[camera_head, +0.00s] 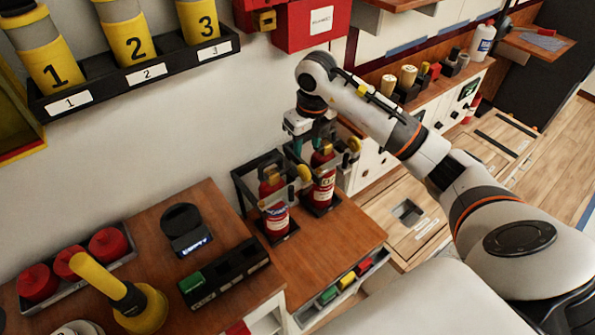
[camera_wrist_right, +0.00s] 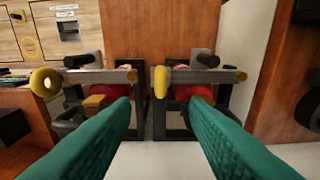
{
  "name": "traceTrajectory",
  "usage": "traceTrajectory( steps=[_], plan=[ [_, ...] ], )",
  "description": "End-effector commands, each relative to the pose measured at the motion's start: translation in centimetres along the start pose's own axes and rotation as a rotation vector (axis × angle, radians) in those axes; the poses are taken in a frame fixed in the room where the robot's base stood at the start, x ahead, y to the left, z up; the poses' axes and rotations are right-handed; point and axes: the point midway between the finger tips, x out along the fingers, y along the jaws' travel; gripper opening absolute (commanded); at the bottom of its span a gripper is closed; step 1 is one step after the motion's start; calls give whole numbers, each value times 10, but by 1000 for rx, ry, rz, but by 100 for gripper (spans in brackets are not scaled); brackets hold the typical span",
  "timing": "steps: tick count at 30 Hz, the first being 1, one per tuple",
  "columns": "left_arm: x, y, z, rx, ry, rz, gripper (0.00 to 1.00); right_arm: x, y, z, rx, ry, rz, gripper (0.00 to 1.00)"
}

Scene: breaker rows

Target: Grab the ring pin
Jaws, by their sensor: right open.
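Two red fire extinguishers stand in black racks on the wooden cabinet, a left one (camera_head: 273,205) and a right one (camera_head: 322,183). A pin with a yellow ring (camera_head: 304,172) shows at the left rack, and another yellow ring (camera_head: 354,144) at the right rack. In the right wrist view two grey bars end in yellow rings, one at far left (camera_wrist_right: 46,81) and one near the middle (camera_wrist_right: 160,83), seen edge-on. My right gripper (camera_head: 312,145) is open above the racks; its teal fingers (camera_wrist_right: 160,104) flank the middle ring's line, with nothing between them. My left gripper is not in view.
A black shelf with numbered yellow cylinders (camera_head: 135,45) is on the wall. A red box (camera_head: 312,22) hangs behind my right arm. Left of the racks are a black switch block (camera_head: 225,273), a dark device (camera_head: 186,230) and a yellow-handled tool (camera_head: 140,308). The cabinet's front right is clear.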

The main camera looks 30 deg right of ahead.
Motion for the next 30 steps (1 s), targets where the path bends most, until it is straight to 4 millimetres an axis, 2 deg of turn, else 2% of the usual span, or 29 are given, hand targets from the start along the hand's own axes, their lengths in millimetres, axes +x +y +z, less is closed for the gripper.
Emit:
traceTrajectory(
  steps=[6,14,18,21,25,30],
  plan=[
    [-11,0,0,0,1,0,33,38,-2,1,-1,-5,-5,41],
    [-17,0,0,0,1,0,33,59,-2,2,-1,-4,-7,41],
    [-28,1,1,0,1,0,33,79,-2,4,1,-6,-9,41],
    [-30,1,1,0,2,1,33,94,-1,4,0,-4,-8,41],
    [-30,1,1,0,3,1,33,104,-1,3,-1,-1,-6,41],
    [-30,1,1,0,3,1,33,105,0,3,-2,0,-5,41]
  ],
)
